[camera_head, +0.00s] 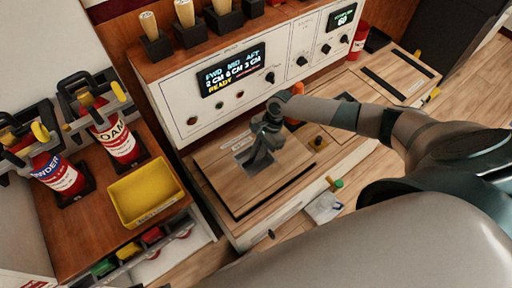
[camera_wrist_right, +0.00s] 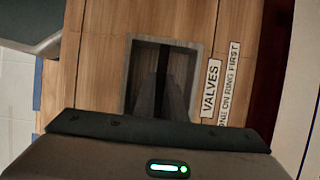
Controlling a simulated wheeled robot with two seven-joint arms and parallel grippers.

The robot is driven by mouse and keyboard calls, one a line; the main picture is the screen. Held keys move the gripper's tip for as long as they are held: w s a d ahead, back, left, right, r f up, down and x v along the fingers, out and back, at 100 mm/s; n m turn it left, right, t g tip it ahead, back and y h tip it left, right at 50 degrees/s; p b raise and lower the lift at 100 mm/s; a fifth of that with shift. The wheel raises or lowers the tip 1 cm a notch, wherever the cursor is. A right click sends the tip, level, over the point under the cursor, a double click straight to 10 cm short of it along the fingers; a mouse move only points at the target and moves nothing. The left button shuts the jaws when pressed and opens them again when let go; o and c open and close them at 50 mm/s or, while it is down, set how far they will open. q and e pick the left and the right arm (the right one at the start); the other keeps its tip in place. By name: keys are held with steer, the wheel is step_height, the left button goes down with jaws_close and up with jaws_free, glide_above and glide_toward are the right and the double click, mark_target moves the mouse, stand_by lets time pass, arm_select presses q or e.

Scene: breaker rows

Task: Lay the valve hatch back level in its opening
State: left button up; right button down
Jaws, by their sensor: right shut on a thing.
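The valve hatch (camera_head: 225,180) is a light wooden panel on the low bench in front of the white control panel. It has a grey-rimmed rectangular recess, and a "VALVES" label (camera_wrist_right: 211,88) shows beside the recess in the right wrist view. My right gripper (camera_head: 257,160) reaches down into the recess, shut on the hatch's grip there; its fingers (camera_wrist_right: 160,95) hide most of that grip. A dark band runs along the hatch's left and near edges, so it looks a little apart from the opening's rim. I cannot tell its exact tilt. My left gripper is out of view.
The control panel (camera_head: 165,92) with a lit display (camera_head: 233,70) and knobs stands close behind the hatch. An orange object (camera_head: 297,89) is partly behind my right wrist. At the left are a yellow tray (camera_head: 128,218) and two red extinguishers (camera_head: 118,140). A white packet (camera_head: 323,207) lies near the front.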

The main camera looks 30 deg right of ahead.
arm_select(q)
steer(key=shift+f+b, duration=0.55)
arm_select(e)
steer(key=shift+w+f, duration=0.1)
steer(key=shift+f, duration=1.75)
steer(key=c, duration=1.8)
jaws_free()
steer(key=shift+o, duration=0.4)
steer(key=shift+f, duration=0.1)
arm_select(q)
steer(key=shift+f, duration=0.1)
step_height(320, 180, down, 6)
steer(key=p, duration=0.2)
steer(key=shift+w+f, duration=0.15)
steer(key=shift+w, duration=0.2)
arm_select(e)
steer(key=s+v, duration=0.1)
steer(key=v, duration=1.6)
steer(key=shift+w+r, duration=0.35)
steer(key=shift+w, duration=0.1)
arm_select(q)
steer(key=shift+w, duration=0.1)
